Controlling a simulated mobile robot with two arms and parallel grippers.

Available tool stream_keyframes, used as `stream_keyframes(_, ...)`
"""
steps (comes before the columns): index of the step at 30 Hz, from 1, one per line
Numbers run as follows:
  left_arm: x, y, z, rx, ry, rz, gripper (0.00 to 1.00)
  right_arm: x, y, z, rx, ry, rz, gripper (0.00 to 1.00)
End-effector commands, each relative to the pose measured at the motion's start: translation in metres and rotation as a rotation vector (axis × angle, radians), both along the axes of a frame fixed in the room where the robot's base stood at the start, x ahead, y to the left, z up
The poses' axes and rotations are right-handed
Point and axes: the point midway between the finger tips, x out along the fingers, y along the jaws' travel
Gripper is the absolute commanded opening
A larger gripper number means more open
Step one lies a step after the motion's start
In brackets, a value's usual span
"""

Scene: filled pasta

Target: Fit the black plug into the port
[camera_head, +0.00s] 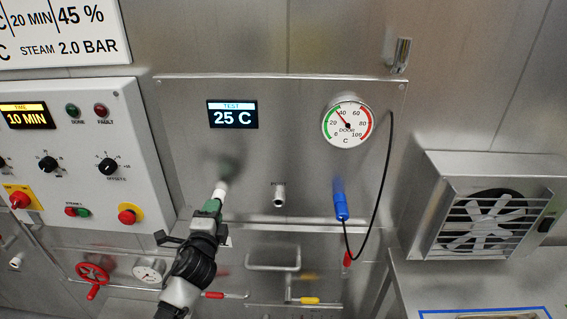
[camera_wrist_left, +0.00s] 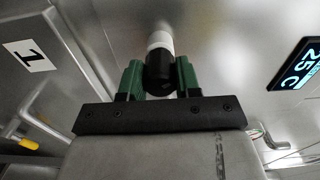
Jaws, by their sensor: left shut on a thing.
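My left gripper (camera_head: 211,207) comes up from below in the head view, with green fingers close to the steel panel (camera_head: 300,110). In the left wrist view its green fingers (camera_wrist_left: 158,78) are shut on the black plug (camera_wrist_left: 159,74). A white cylinder (camera_wrist_left: 160,39) sits in line beyond the plug; its pale end (camera_head: 220,188) also shows in the head view. I cannot tell whether this white part belongs to the plug or to a port. A bare metal stub (camera_head: 279,195) sticks out of the panel to the right. My right gripper is not in view.
A blue probe (camera_head: 341,205) on a black cable (camera_head: 386,170) hangs right of the stub, below a round gauge (camera_head: 347,123). A control box (camera_head: 75,160) stands left and a fan housing (camera_head: 490,210) right. Pipes and a metal handle (camera_head: 273,267) lie below.

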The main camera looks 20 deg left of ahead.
Motion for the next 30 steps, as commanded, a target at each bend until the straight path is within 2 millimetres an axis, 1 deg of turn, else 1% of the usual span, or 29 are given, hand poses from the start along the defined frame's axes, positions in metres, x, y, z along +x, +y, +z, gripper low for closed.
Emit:
stream_keyframes(25, -0.006, -0.002, 0.0, 0.0, -0.001, 0.0, 0.08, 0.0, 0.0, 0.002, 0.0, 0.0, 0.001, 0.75)
stream_keyframes(30, -0.011, -0.003, 0.0, 0.0, 0.0, 0.0, 0.08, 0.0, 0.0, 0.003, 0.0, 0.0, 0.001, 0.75)
